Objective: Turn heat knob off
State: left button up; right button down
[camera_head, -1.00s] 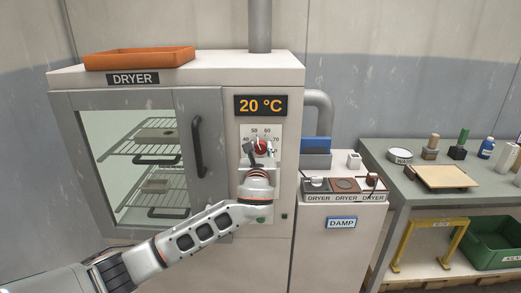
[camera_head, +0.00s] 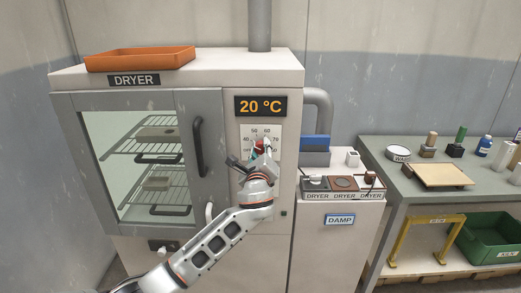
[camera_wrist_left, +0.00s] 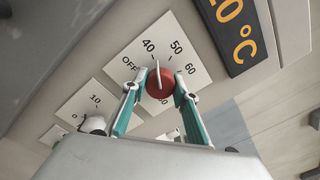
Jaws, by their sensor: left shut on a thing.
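The red heat knob (camera_wrist_left: 160,84) sits on a white dial plate marked OFF, 40, 50 and 60 in the left wrist view. Its white pointer line points near 40, slightly toward 50. My left gripper (camera_wrist_left: 156,91) has its teal-sided fingers on either side of the knob, shut on it. In the head view my left gripper (camera_head: 255,155) reaches up to the dial plate (camera_head: 273,133) from below and covers most of the knob. The dryer display (camera_head: 261,105) reads 20 °C. My right gripper is not in view.
A second dial with a white knob (camera_wrist_left: 95,123) lies close beside my left fingers. The dryer door handle (camera_head: 198,147) stands out to the left of the gripper. The damp cabinet (camera_head: 340,250) and workbench (camera_head: 390,165) stand to the right.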

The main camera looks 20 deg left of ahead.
pick_arm(q)
jog(key=n+b, duration=0.1)
jog(key=n, duration=0.5)
jog(key=shift+f+n+b, duration=0.15)
jog(key=shift+n+b, duration=0.15)
jog(key=n+b, duration=0.1)
jog(key=n, duration=0.4)
dwell(0.4)
jog(key=o, duration=1.1)
